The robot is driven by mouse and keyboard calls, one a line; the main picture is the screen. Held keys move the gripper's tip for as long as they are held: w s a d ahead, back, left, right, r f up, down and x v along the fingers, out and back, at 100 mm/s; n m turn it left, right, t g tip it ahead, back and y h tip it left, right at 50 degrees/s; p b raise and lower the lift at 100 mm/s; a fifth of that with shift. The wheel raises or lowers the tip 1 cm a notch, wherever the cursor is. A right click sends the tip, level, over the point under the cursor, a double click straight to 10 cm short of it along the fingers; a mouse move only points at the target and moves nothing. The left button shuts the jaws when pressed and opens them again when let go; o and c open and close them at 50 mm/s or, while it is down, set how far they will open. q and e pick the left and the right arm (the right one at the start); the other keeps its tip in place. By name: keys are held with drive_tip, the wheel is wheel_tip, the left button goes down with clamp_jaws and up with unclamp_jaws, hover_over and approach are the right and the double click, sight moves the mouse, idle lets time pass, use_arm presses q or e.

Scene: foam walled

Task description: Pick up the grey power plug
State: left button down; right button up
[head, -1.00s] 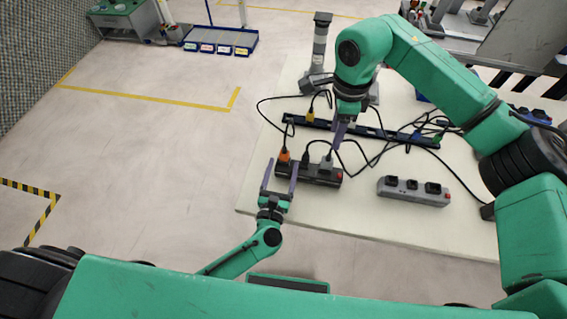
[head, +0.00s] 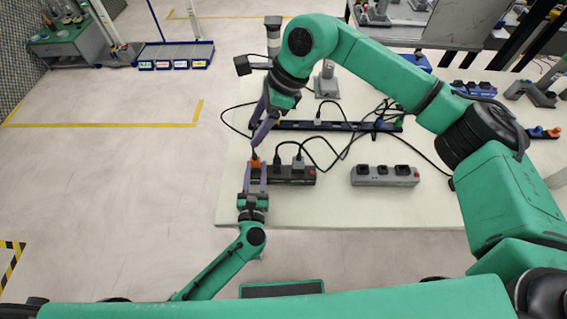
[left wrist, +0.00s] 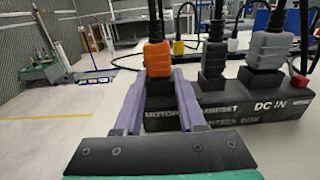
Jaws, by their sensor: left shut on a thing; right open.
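The grey power plug (head: 298,164) stands upright in the right part of a black socket box (head: 285,180); it also shows in the left wrist view (left wrist: 268,48). A darker plug (head: 277,164) and an orange plug (head: 255,164) stand to its left in the same box. My left gripper (head: 255,172) is shut around the lower part of the orange plug, which is still in the box; the exact contact is hard to see. My right gripper (head: 259,120) is open and empty, pointing down beyond and above the orange plug, left of the grey plug.
A grey socket box (head: 385,176) stands to the right on the pale table (head: 330,210). A dark rail (head: 330,126) with plugs and looping black cables lies behind. A lamp-like stand (head: 273,40) is at the back. The table's front strip is clear.

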drive_tip(key=w+a+r+m+t+y, duration=0.1)
drive_tip(key=a+r+m+y, duration=0.2)
drive_tip(key=a+r+y, duration=0.45)
drive_tip(key=w+a+r+m+t+y, duration=0.1)
drive_tip(key=a+r+m+y, duration=0.25)
drive_tip(key=r, duration=0.75)
drive_tip(key=w+d+r+m+t, duration=0.3)
drive_tip(key=w+r+m+t, duration=0.15)
drive_tip(key=w+m, duration=0.2)
drive_tip(key=w+d+r+m+t, duration=0.35)
drive_tip(key=w+m+t, duration=0.2)
drive_tip(key=m, duration=0.25)
drive_tip(key=w+d+f+m+t+h, duration=0.3)
drive_tip(key=w+d+f+m+h, duration=0.3)
drive_tip(key=m, duration=0.4)
drive_tip(key=m+g+h, duration=0.7)
drive_tip(key=g+h, duration=0.3)
drive_tip(key=g, duration=0.5)
hover_over(299, 155)
drive_tip(key=f, duration=2.5)
drive_tip(key=shift+w+a+f, duration=0.2)
drive_tip(key=shift+a+f, duration=0.05)
drive_tip(key=f, duration=1.1)
drive_tip(key=shift+d+f, duration=0.2)
drive_tip(key=shift+d, duration=0.15)
clamp_jaws()
